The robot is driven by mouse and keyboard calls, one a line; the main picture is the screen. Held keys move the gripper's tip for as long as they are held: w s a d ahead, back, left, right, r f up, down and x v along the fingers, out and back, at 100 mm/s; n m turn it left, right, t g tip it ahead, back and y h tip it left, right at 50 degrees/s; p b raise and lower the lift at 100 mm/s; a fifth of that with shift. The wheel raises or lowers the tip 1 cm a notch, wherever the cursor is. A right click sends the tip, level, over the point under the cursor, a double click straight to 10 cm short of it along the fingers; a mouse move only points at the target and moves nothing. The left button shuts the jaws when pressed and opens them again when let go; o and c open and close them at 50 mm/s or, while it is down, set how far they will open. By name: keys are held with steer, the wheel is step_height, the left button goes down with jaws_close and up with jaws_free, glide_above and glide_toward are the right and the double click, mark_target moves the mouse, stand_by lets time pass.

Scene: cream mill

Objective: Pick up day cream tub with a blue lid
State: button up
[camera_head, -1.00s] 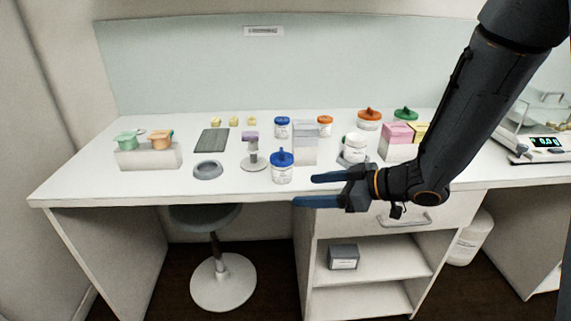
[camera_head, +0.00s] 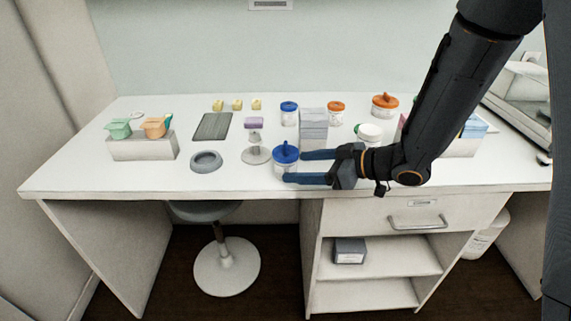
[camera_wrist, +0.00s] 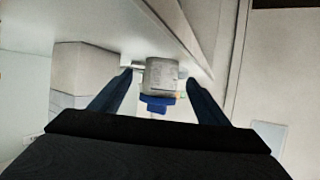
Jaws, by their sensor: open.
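A white tub with a blue knobbed lid (camera_head: 285,153) stands upright near the front edge of the table. A second, smaller blue-lidded tub (camera_head: 289,114) stands further back; I cannot read either label. My gripper (camera_head: 294,167) is open and level, reaching in from the right, with its fingertips at the front tub. In the wrist view, where the scene appears upside down, the tub's white body (camera_wrist: 160,76) and its blue lid (camera_wrist: 155,103) show between the two fingers (camera_wrist: 158,80), toward their tips. I cannot tell whether a finger touches it.
A grey-white box (camera_head: 313,130) stands just behind the gripper. A round stand (camera_head: 256,155) and a grey ring dish (camera_head: 206,161) are to the left of the tub. Orange-lidded tubs (camera_head: 385,105) stand at the back right. The front-left tabletop is clear.

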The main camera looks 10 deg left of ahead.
mark_target(296, 167)
steer(key=shift+x, duration=1.6)
steer(key=shift+s, duration=0.1)
steer(key=shift+c, duration=0.2)
steer(key=c, duration=1.4)
steer(key=shift+r, duration=0.1)
steer(key=shift+c, duration=0.2)
steer(key=shift+r, duration=5)
